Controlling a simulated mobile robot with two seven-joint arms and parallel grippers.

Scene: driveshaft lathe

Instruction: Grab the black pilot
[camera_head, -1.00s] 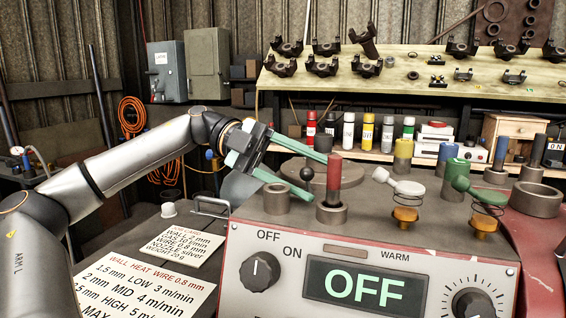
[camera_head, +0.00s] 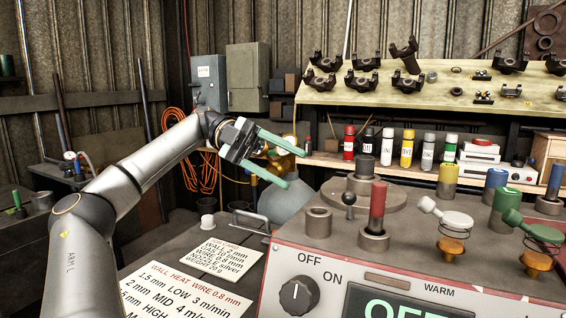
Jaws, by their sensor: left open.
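Several short cylinders with coloured tops stand on the machine top. A dark grey to black cylinder (camera_head: 364,163) stands upright on a round metal disc at the back; I cannot tell for sure that it is the black pilot. A red-topped cylinder (camera_head: 377,203) stands in a metal collar in front of it. My left gripper (camera_head: 296,168) is open and empty, its two green fingers apart and pointing right. It appears left of the dark cylinder and touches nothing that I can see. My right gripper is not in view.
A black ball-topped lever (camera_head: 349,200) and an empty metal ring (camera_head: 318,222) stand near the red-topped cylinder. Yellow (camera_head: 447,180), blue (camera_head: 495,184) and green (camera_head: 505,204) cylinders stand to the right. A control panel (camera_head: 340,285) fronts the machine. Spray cans (camera_head: 387,146) line the shelf behind.

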